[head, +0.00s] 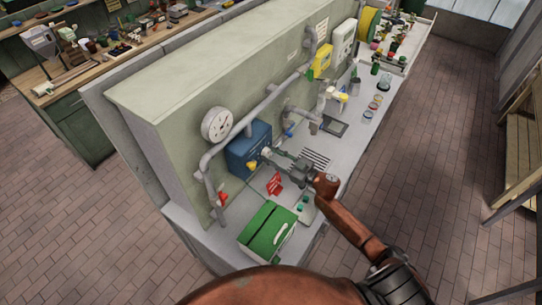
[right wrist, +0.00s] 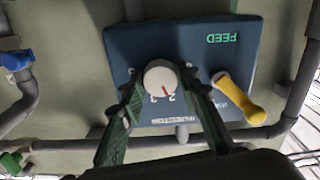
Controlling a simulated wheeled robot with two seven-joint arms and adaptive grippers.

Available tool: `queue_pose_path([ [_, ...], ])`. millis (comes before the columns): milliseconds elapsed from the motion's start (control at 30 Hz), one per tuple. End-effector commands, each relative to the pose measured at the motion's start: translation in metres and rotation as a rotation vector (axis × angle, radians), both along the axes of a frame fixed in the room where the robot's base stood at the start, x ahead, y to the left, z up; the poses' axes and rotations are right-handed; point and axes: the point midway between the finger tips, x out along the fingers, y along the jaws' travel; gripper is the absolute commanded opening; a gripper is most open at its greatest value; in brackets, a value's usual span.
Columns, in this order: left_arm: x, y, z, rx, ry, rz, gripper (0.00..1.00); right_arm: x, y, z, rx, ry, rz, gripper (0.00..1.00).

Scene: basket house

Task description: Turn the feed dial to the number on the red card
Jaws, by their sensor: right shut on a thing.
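The feed dial (right wrist: 158,78) is a round pale knob with a red mark, on a blue box (right wrist: 185,48) lettered FEED, upside down in the right wrist view. The red mark points towards the digit 2, with a 3 beside it. My right gripper (right wrist: 158,82) is shut on the dial, one finger on each side. In the head view, my right gripper (head: 268,156) reaches the front of the blue box (head: 240,152). The red card (head: 274,184) stands on the counter below the gripper; its number is too small to read. My left gripper is out of view.
A yellow lever (right wrist: 238,97) sticks out close beside the right gripper's finger. A green box (head: 267,232) stands on the counter near its end. Pipes and a round gauge (head: 217,124) are on the wall panel.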

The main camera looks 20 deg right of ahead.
Motion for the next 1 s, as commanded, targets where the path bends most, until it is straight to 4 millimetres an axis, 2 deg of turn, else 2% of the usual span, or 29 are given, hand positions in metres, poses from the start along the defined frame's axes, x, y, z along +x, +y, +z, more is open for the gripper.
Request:
queue_pose_path([
  [267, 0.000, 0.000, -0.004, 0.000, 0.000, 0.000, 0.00, 0.000, -0.001, -0.001, -0.065, -0.037, -0.001, 0.06],
  [1000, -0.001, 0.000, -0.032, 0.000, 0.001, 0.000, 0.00, 0.000, -0.001, -0.001, -0.515, -0.303, 0.000, 0.06],
])
